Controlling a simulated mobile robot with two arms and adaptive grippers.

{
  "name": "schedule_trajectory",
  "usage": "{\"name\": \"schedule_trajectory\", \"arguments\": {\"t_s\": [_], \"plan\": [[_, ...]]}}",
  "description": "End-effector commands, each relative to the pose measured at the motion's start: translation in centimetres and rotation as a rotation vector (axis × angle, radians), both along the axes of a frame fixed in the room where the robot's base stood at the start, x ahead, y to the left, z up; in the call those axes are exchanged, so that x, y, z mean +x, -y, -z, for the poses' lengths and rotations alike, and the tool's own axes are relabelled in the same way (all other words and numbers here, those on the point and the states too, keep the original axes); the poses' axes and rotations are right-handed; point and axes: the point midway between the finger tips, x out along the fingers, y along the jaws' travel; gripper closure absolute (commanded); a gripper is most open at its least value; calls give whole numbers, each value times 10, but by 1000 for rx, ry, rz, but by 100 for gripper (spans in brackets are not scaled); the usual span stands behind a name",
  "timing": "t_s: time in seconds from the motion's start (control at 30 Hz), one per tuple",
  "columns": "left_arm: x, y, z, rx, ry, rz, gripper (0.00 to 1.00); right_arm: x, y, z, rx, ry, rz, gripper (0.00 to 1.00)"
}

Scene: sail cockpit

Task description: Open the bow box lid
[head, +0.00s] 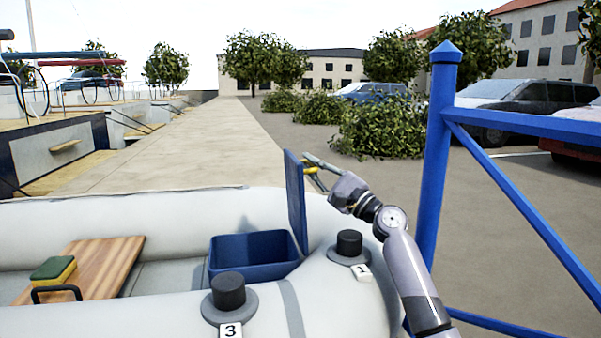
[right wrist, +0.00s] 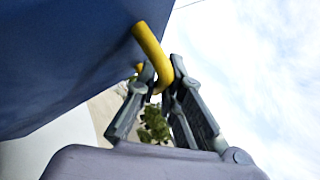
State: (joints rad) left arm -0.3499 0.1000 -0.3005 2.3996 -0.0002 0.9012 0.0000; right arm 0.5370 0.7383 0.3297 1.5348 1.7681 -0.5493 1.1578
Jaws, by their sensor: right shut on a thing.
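The blue bow box (head: 253,257) sits inside the grey inflatable boat. Its blue lid (head: 294,203) stands about upright at the box's right side, and the box's inside is exposed. My right gripper (head: 311,167) is at the lid's right face, by the yellow handle (head: 319,182). In the right wrist view, the yellow handle (right wrist: 152,52) curves out from the blue lid (right wrist: 60,60) and passes between the fingers of the right gripper (right wrist: 163,78), which are shut on it. My left gripper is not in view.
Black-topped valves (head: 228,292) and (head: 349,243) stand on the boat's tube (head: 330,290). A wooden board (head: 105,262) with a green and yellow sponge (head: 53,270) lies left of the box. A blue metal frame (head: 437,150) rises right of my right arm.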

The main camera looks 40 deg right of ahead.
Motion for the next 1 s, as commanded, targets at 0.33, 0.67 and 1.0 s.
{"name": "schedule_trajectory", "arguments": {"t_s": [0.33,0.67,1.0], "plan": [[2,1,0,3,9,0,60,-2,5,4,42,12,-8,100],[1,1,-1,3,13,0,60,-2,5,5,42,12,-8,88],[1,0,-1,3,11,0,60,-3,6,3,40,15,-3,70]]}}
